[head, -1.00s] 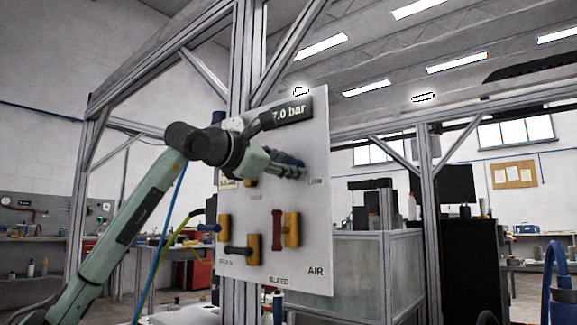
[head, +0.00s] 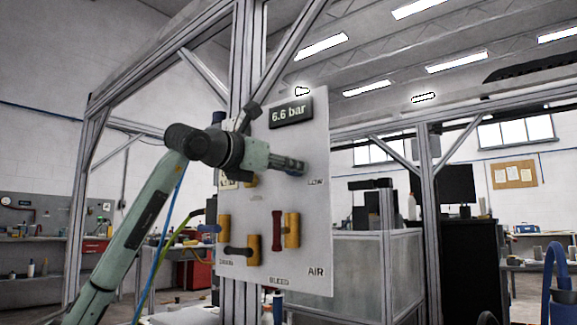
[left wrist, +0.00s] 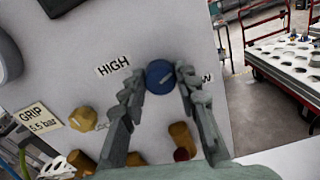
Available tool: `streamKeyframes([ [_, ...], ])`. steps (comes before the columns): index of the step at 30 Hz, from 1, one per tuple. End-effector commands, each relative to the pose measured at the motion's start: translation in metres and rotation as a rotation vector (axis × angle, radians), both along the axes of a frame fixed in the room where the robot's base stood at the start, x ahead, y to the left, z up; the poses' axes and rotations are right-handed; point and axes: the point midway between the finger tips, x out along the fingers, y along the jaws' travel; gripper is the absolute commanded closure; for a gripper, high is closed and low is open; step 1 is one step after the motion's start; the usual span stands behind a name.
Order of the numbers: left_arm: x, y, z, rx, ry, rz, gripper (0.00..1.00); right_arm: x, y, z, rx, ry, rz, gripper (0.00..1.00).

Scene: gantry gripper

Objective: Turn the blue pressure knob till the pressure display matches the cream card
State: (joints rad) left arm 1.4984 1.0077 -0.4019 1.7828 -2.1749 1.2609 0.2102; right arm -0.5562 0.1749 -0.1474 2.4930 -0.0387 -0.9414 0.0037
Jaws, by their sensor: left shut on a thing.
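The pressure display (head: 291,112) at the top of the white panel reads 6.6 bar. The cream card (left wrist: 40,118) at the left of the left wrist view reads GRIP 5.5 bar. The blue pressure knob (left wrist: 158,72) sits between the HIGH and LOW labels, its top face showing a pale line. My left gripper (head: 296,166) reaches in from the left in front of the panel. Its fingers are shut on the blue knob, one on each side. In the head view the gripper hides most of the knob. My right gripper is not in view.
Yellow valve bodies (head: 291,229) with red, dark and blue handles sit lower on the white panel (head: 312,215). A metal gantry post (head: 240,70) stands behind the panel's left side. A red-framed cart (left wrist: 285,55) stands beyond the panel in the left wrist view.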

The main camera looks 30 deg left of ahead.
Motion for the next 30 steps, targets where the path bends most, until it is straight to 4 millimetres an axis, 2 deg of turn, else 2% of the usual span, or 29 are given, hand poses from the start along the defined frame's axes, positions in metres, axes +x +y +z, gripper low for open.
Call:
streamKeyframes([
  [12, 0.0004, -0.0003, -0.0009, -0.234, 0.021, -0.001, 0.98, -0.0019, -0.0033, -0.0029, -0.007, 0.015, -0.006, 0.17],
  [30, 0.0003, -0.0001, -0.0009, -0.286, 0.024, 0.0, 0.98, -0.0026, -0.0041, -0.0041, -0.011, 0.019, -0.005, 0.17],
])
